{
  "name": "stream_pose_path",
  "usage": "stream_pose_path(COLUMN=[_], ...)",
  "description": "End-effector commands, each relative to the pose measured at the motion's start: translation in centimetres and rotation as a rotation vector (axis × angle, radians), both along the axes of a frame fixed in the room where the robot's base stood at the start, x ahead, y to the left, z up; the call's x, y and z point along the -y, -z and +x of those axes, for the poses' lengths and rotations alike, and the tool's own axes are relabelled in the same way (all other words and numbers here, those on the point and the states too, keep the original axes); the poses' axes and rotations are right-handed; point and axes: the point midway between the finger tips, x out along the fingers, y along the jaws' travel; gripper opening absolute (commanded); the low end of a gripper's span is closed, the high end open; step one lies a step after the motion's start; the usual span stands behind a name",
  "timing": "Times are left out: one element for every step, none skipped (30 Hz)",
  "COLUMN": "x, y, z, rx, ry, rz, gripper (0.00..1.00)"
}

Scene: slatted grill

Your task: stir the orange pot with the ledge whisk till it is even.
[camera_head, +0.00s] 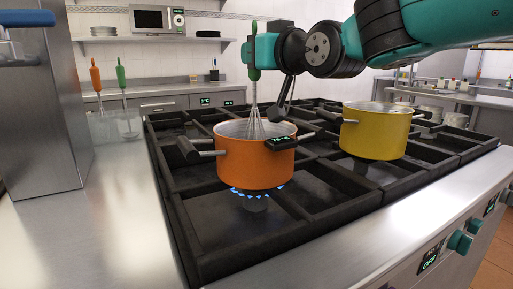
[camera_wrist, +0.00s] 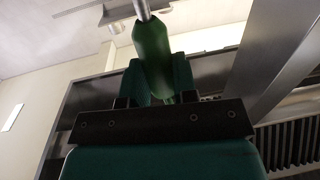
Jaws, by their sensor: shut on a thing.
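The orange pot (camera_head: 262,163) stands on the slatted grill over a lit blue flame, with a small display on its rim whose digits are hard to read. The whisk (camera_head: 254,98) is upright, its wires down inside the pot's opening. Its green handle shows in the wrist view (camera_wrist: 152,52). My gripper (camera_head: 256,55) is above the pot, shut on that handle; the fingers also show in the wrist view (camera_wrist: 158,85). The wire tips and the pot's contents are hidden by the pot wall, so I cannot tell how even the contents are.
A yellow pot (camera_head: 376,132) stands on the grill to the right. A clear container (camera_head: 116,126) with orange-handled and green-handled utensils is behind left, beside a steel column (camera_head: 45,115). The steel counter (camera_head: 110,225) at front left is bare.

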Motion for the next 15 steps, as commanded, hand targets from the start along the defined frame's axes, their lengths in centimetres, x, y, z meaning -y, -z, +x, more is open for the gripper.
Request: stream_pose_path(x=[0.0, 0.0, 0.0, 0.0, 0.0, 0.0, 0.0, 0.0, 0.0, 0.0, 0.0, 0.0, 0.0, 0.0, 0.0], y=[-0.8, -1.1, -1.4, -1.6, -1.9, -2.2, -2.5, -2.8, -3.1, -3.4, -3.6, -3.9, -4.2, -4.4, -4.8], z=[0.0, 0.0, 0.0, 0.0, 0.0, 0.0, 0.0, 0.0, 0.0, 0.0, 0.0, 0.0, 0.0, 0.0, 0.0], rx=[0.001, 0.001, 0.0, 0.0, 0.0, 0.0, 0.001, 0.001, 0.001, 0.001, 0.001, 0.001, 0.001, 0.0, 0.0], ry=[0.0, 0.0, 0.0, 0.0, 0.0, 0.0, 0.0, 0.0, 0.0, 0.0, 0.0, 0.0, 0.0, 0.0, 0.0], rz=[0.0, 0.0, 0.0, 0.0, 0.0, 0.0, 0.0, 0.0, 0.0, 0.0, 0.0, 0.0, 0.0, 0.0, 0.0], gripper=[0.0, 0.0, 0.0, 0.0, 0.0, 0.0, 0.0, 0.0, 0.0, 0.0, 0.0, 0.0, 0.0, 0.0, 0.0])
